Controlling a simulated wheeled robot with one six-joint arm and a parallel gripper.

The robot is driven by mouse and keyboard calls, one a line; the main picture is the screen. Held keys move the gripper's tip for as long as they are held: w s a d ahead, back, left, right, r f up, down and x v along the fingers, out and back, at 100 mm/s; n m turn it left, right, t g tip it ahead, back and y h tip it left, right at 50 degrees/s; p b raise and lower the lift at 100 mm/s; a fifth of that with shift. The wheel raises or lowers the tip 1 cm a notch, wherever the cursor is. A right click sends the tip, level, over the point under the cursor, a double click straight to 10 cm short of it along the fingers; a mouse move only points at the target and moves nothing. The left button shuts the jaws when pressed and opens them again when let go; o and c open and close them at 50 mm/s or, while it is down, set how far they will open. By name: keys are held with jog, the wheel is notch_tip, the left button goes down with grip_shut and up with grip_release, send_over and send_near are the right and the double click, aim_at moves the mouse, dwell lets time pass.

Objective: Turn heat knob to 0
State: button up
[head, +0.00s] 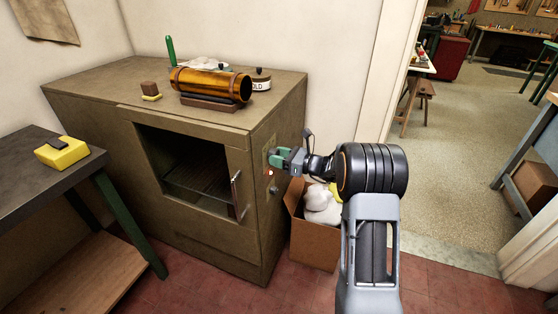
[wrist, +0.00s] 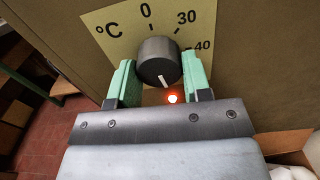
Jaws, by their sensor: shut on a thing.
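The heat knob (wrist: 158,58) is a dark round knob on a yellow dial plate (wrist: 105,35) marked °C, 0, 30 and 40. The 0 is at the top, with 30 and 40 toward the right. A white line on the knob's face sits at its lower edge, away from the 0. My gripper (wrist: 160,78) has its green fingers on both sides of the knob and is shut on it. In the head view my gripper (head: 283,157) meets the cabinet's right side and hides the knob. A red lamp (wrist: 172,99) glows just below the knob.
The olive cabinet (head: 180,235) has a dark glass door with a metal handle (head: 237,195). An amber cylinder (head: 210,83) and small items stand on top. A cardboard box (head: 312,247) with white contents is on the floor below my gripper. A workbench (head: 40,185) stands at left.

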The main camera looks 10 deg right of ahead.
jog(key=shift+r+n+b, duration=0.15)
jog(key=shift+n+b, duration=6.65)
jog(key=shift+n, duration=1.75)
jog(key=shift+r+n+b, duration=0.1)
jog(key=shift+n+b, duration=6.65)
jog(key=shift+n, duration=1.8)
jog(key=o, duration=0.9)
jog(key=shift+r, duration=0.1)
